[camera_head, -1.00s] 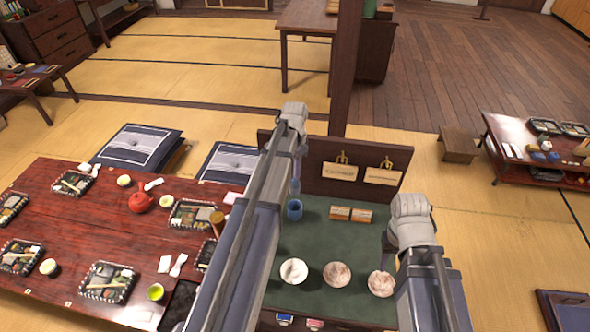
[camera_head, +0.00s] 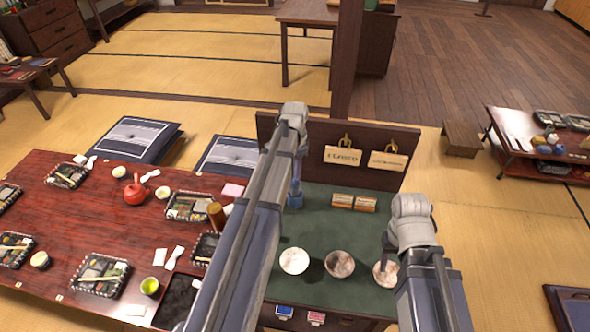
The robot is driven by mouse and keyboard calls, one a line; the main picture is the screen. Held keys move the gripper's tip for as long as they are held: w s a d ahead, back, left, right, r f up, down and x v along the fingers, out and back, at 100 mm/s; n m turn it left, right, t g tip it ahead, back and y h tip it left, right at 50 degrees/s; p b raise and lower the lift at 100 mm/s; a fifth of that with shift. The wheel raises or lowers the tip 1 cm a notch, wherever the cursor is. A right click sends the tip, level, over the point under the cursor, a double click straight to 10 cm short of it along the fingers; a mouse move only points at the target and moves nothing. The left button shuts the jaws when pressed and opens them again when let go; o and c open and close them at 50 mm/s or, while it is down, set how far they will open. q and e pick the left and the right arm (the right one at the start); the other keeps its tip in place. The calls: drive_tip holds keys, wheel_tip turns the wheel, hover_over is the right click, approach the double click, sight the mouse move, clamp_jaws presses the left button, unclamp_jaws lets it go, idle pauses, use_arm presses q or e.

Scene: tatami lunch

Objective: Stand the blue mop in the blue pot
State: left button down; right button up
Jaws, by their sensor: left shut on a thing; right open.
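The blue pot (camera_head: 295,199) stands on the green top of the counter, left of two small wooden blocks. My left gripper (camera_head: 297,180) is just above the pot, at its mouth, and is largely hidden by my own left arm. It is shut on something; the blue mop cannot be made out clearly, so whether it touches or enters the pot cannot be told. My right gripper (camera_head: 389,258) is open, over the right part of the counter near the rightmost bowl, and partly hidden by my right arm.
Bowls (camera_head: 340,263) stand along the counter's front. Wooden blocks (camera_head: 342,201) lie behind them, before an upright board with hanging signs (camera_head: 342,155). A red low table (camera_head: 130,220) with lunch trays is at left. The green top between blocks and bowls is clear.

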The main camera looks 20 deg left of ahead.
use_arm(q)
drive_tip(key=shift+f+b, duration=1.05)
drive_tip(key=shift+f, duration=0.35)
drive_tip(key=c, duration=0.7)
unclamp_jaws()
drive_tip(key=shift+r, duration=0.1)
wheel_tip(320, 180, up, 8)
drive_tip(key=p, duration=0.8)
drive_tip(key=shift+d, duration=0.1)
